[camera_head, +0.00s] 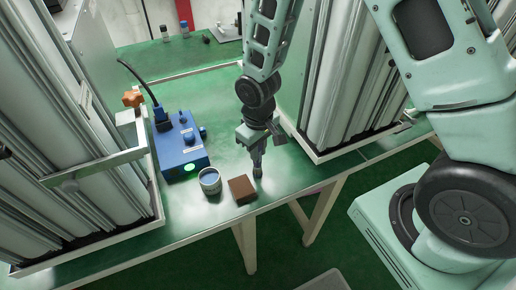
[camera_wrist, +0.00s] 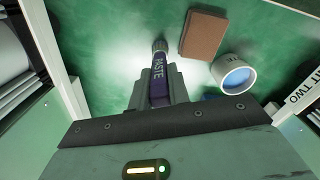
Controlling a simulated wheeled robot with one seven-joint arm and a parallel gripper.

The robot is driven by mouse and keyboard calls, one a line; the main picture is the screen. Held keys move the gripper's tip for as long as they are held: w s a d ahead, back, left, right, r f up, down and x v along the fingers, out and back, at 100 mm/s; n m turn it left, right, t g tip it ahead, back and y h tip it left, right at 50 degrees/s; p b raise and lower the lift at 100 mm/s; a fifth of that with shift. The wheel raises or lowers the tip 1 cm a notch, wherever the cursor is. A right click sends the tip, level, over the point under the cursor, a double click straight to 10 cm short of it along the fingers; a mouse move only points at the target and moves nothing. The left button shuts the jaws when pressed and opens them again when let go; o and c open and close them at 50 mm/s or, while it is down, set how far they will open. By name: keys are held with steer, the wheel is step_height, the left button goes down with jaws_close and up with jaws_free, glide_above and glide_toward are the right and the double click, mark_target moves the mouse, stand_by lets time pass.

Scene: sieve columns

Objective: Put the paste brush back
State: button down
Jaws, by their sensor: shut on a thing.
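My gripper (camera_head: 257,148) is shut on the paste brush (camera_wrist: 159,70), a dark purple handle lettered PASTE with a grey end. In the head view it points down, its lower end close to the green bench top beside the brown block; I cannot tell whether it touches. The gripper also shows in the wrist view (camera_wrist: 158,92), its fingers on both sides of the handle. A small round tin (camera_head: 210,181) with pale blue inside stands left of the brown block (camera_head: 242,189). Both show in the wrist view, the tin (camera_wrist: 235,74) and the block (camera_wrist: 203,34).
A blue box (camera_head: 180,147) with knobs, a green light and a black cable is behind the tin. Tall sieve columns in frames stand left (camera_head: 60,140) and right (camera_head: 350,75) of the gripper. The bench's front edge is close to the block. Small bottles (camera_head: 184,29) stand on the rear bench.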

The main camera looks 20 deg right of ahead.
steer(key=c, duration=1.3)
jaws_free()
steer(key=shift+f, duration=0.1)
step_height(320, 180, up, 12)
steer(key=shift+r, duration=0.1)
steer(key=s+a+r+n, duration=0.1)
steer(key=s+a+r, duration=0.1)
steer(key=s, duration=0.4)
steer(key=s+a+r+n, duration=0.1)
steer(key=s+a+r, duration=0.1)
steer(key=s, duration=0.5)
steer(key=s+a+r+n, duration=0.1)
steer(key=s+a+r, duration=0.1)
steer(key=s+r, duration=0.2)
steer(key=shift+s+a+y, duration=0.15)
steer(key=shift+s+y, duration=0.15)
steer(key=shift+s, duration=1.2)
